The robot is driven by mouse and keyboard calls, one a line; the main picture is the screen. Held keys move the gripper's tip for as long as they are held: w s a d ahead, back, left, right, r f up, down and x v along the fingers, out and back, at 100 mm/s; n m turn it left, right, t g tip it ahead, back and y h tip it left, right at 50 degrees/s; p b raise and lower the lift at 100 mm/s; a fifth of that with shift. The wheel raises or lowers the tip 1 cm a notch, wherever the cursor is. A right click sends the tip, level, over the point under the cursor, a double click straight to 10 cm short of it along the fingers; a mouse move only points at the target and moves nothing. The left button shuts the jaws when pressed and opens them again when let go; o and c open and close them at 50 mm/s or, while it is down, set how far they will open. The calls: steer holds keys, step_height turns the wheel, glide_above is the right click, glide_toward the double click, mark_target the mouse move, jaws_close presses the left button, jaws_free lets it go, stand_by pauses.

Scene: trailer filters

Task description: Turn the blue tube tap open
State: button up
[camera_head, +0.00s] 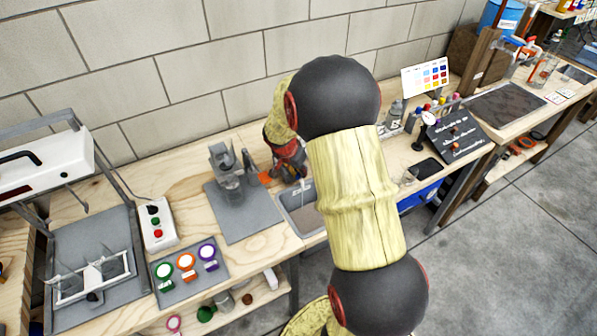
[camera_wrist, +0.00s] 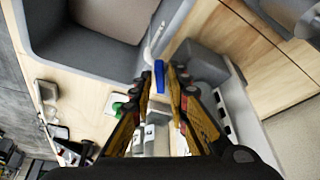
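The blue tap handle (camera_wrist: 159,76) is a small upright blue piece near the middle of the wrist view. A pale curved tube (camera_wrist: 151,43) shows just beyond it, beside the grey basin. My gripper (camera_wrist: 166,74) has its yellow-and-black fingers partway together, with the handle at their tips. The handle appears close to the left finger, with a narrow gap to the right one; contact is unclear. In the head view, my gripper is mostly hidden behind my arm, near the basin (camera_head: 284,214), and the blue handle cannot be made out.
A grey stand (camera_head: 231,170) on a mat is left of the basin. A control box (camera_head: 157,224) and a tray of coloured round pieces (camera_head: 163,284) are farther left. A dark sign (camera_head: 455,136) and bottles stand right. In the wrist view, a grey block (camera_wrist: 200,62) is close to the right finger.

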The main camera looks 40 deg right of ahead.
steer(key=shift+c, duration=1.1)
jaws_close()
